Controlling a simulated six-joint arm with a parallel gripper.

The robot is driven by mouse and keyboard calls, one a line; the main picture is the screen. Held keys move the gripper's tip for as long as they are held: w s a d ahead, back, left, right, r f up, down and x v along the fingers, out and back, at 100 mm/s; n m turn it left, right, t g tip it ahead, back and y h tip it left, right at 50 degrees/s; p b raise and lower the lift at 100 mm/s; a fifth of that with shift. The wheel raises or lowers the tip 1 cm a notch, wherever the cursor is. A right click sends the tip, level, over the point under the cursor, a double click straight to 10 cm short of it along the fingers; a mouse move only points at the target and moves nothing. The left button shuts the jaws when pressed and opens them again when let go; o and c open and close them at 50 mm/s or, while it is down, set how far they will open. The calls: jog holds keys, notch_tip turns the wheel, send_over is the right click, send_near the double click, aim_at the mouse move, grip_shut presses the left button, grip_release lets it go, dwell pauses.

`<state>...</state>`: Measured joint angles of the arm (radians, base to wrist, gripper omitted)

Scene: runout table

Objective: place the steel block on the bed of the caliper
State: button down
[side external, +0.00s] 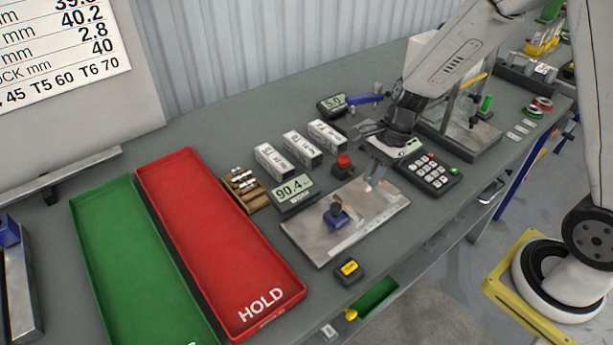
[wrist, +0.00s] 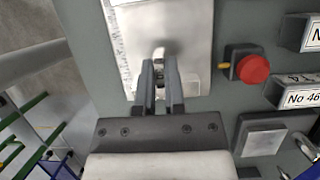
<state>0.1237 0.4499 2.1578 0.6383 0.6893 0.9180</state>
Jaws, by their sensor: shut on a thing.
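The caliper's bed is a flat metal plate (side external: 378,222) with a scale along its front edge. It also shows in the wrist view (wrist: 185,22), with the scale on its left. A blue and dark piece (side external: 337,215) stands near the middle of the plate. My gripper (side external: 375,182) is over the plate's far right end, pointing down. In the wrist view my gripper (wrist: 160,75) is shut on the small steel block (wrist: 160,53), whose shiny end shows between the fingertips. The fingers hide most of the block. I cannot tell whether it touches the plate.
A red button (side external: 343,161) and a display reading 90.4 (side external: 293,193) stand behind the plate. A keypad (side external: 430,170) is at its right, a yellow button (side external: 348,268) in front. Several white labelled blocks (side external: 300,148) stand behind. Red (side external: 215,235) and green (side external: 125,245) trays lie left.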

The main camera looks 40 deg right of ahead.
jog(key=shift+f, duration=1.45)
jog(key=shift+f, duration=0.15)
jog(key=c, duration=0.7)
grip_release()
jog(key=v, duration=1.2)
jog(key=shift+s, duration=0.1)
